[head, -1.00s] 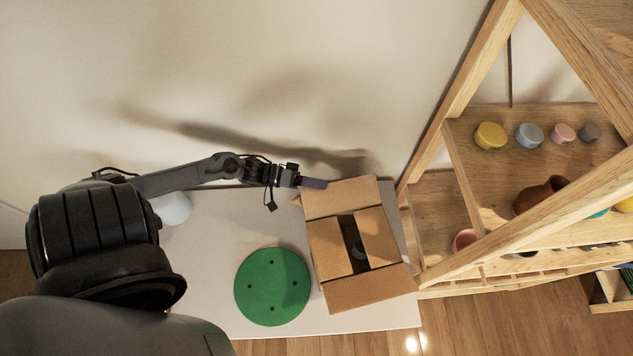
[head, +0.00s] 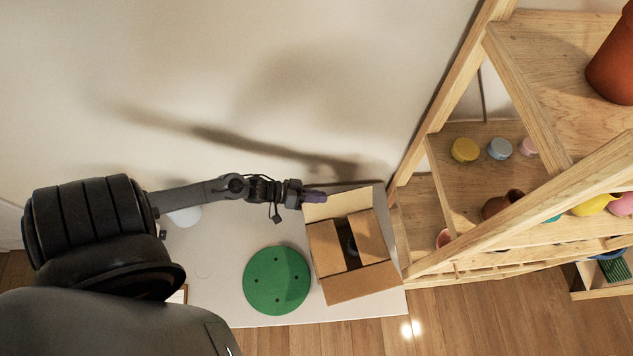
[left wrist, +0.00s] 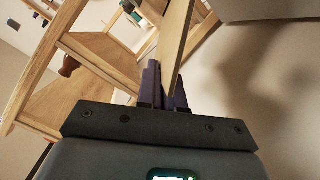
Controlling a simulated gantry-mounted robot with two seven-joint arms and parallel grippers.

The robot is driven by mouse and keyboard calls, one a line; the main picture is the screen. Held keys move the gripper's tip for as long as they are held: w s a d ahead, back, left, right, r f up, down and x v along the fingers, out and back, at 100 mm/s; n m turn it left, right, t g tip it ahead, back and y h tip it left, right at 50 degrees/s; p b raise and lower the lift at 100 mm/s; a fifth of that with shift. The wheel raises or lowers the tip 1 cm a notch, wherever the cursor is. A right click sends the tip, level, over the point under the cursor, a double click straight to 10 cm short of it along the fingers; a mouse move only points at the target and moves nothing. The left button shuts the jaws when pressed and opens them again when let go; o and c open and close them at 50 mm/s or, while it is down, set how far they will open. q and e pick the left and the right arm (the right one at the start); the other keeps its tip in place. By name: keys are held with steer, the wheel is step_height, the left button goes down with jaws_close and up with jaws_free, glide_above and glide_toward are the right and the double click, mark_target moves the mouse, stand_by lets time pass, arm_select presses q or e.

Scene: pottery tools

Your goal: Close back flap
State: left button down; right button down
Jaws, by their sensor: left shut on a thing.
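The open cardboard box (head: 352,284) stands on the right part of the white table. Its back flap (head: 350,202) stands out from the far edge toward the wall. The two side flaps lie folded inward, leaving a dark gap with a dark object (head: 352,246) partly visible inside. The front flap points toward me. My left gripper (head: 316,197) is shut on the left end of the back flap. In the left wrist view the purple fingers (left wrist: 164,88) close on the flap (left wrist: 178,45), seen nearly edge-on. My right gripper is out of view.
A green round disc (head: 277,281) with holes lies left of the box. A wooden shelf (head: 470,180) with pots stands close to the right of the box. The wall is just behind the table.

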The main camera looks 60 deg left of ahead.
arm_select(q)
steer(key=shift+d, duration=0.2)
stand_by(0.3)
steer(key=c, duration=1.3)
jaws_free()
steer(key=shift+c, duration=0.2)
steer(key=shift+s, duration=0.1)
steer(key=v, duration=1)
steer(key=shift+s+r, duration=0.25)
steer(key=shift+s, duration=0.05)
steer(key=shift+a, duration=0.15)
